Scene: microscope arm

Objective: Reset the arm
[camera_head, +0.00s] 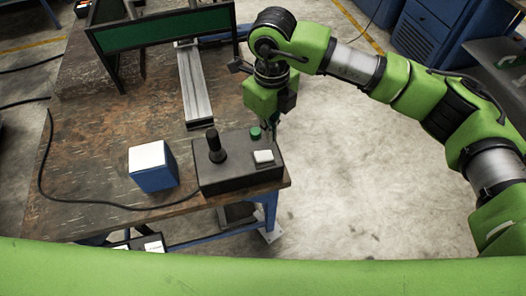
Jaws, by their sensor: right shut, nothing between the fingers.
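A dark control box (238,171) sits at the front right corner of the worn brown table. It carries an upright black joystick (215,148) on its left, a green button (256,133) at its back and a white button (264,157) at its right. My right gripper (272,133) is shut and empty. It points down beside the green button, at the box's back right edge. I cannot tell whether its tips touch the box. My left gripper is not in view. I see no clear microscope arm.
A blue box with a white top (152,165) stands left of the control box. A metal rail (195,90) and a green framed panel (160,33) are behind. A black cable (110,207) runs along the table (85,160).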

